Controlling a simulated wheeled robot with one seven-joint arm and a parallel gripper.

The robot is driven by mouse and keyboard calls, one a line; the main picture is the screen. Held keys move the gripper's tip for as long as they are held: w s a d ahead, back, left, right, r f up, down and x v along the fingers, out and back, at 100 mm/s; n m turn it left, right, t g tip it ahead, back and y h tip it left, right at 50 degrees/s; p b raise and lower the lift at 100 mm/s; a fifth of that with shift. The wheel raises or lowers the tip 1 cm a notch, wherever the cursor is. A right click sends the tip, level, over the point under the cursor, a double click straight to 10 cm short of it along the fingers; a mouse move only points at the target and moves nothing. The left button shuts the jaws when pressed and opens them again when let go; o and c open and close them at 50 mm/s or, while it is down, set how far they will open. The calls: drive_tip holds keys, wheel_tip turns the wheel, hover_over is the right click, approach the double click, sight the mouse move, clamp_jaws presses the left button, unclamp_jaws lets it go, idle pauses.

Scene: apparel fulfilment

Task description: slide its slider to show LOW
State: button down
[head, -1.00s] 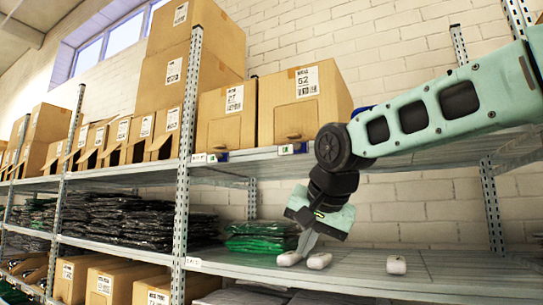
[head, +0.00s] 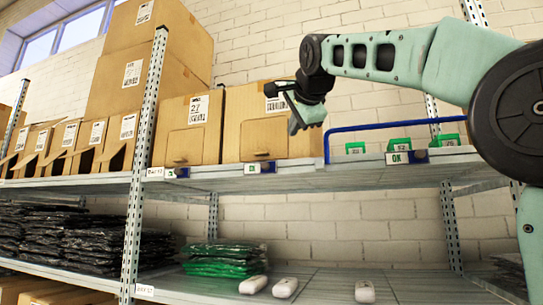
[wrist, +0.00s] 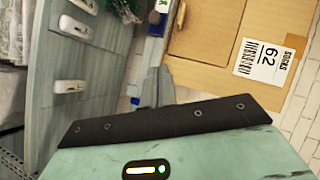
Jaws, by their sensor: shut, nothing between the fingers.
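Three slider signs sit along the upper shelf's front edge in the head view. One (head: 171,173) is under box 27. One (head: 405,157) reads OK, in front of the blue-rimmed tray. The frames do not show which sign is meant. My gripper (head: 308,122) is shut and empty, in front of box 62's lower right part. In the wrist view its fingers (wrist: 155,86) are beside the shelf edge, apart from the blue-and-white sign (wrist: 157,20) near the box's hand hole.
Box 62 (head: 252,118) and box 27 (head: 187,125) stand on the upper shelf. Below are three white objects (head: 286,288) and green bagged garments (head: 222,262). Uprights (head: 145,150) divide the bays.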

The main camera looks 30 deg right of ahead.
sight(266, 166)
drive_tip(key=a+p+x, duration=0.1)
drive_tip(key=p+x, duration=0.2)
drive_tip(key=x, duration=0.3)
drive_tip(key=a+f+p+x, duration=0.1)
drive_tip(key=p+x, duration=0.2)
drive_tip(key=x, duration=0.3)
drive_tip(key=shift+w+a, duration=0.15)
drive_tip(key=shift+w, duration=0.55)
drive_tip(key=shift+f, duration=0.2)
drive_tip(key=shift+a, duration=0.1)
